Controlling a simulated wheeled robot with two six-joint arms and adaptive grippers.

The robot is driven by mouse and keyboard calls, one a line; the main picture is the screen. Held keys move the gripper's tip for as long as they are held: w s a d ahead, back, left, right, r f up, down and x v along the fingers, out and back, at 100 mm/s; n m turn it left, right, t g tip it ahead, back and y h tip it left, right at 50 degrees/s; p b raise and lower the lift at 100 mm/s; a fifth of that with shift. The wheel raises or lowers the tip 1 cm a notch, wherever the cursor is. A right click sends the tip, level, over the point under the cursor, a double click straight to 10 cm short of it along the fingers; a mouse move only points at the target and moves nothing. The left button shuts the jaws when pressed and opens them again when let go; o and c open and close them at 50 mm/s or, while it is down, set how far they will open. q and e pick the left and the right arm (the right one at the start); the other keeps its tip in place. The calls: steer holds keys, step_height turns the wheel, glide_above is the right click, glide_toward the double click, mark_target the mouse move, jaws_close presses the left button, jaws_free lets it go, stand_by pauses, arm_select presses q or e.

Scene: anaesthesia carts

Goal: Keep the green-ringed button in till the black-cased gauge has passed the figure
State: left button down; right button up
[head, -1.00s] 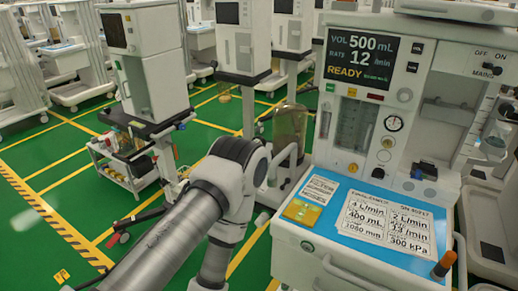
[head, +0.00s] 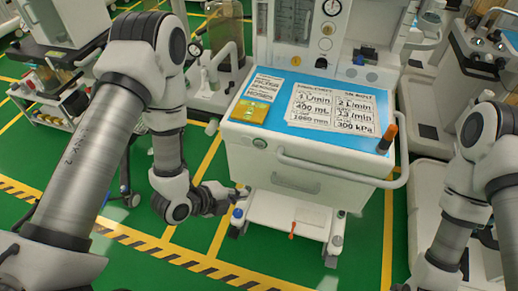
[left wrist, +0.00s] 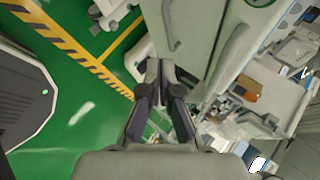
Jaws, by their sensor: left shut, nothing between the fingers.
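The blue worktop (head: 345,88) carries printed cards, a yellow pad (head: 250,111) and an orange-topped cylinder (head: 387,138). A handle bar (head: 335,176) runs across the cart's front.

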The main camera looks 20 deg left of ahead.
mark_target(260, 145)
arm_select(q)
steer(key=shift+m+t+h, duration=0.3)
steer(key=shift+t, duration=0.4)
steer(key=w+r, duration=0.1)
steer(key=w+r+b, duration=0.1)
steer(key=w, duration=0.1)
steer(key=shift+w+d+r, duration=0.15)
steer(key=shift+w+r, duration=0.05)
steer(key=shift+r, duration=0.15)
steer(key=w, duration=0.8)
steer(key=shift+w+d, duration=0.15)
steer(key=shift+w, duration=0.25)
steer(key=shift+w, duration=0.15)
steer(key=shift+w, duration=0.25)
steer(key=shift+w, duration=0.45)
stand_by(2.1)
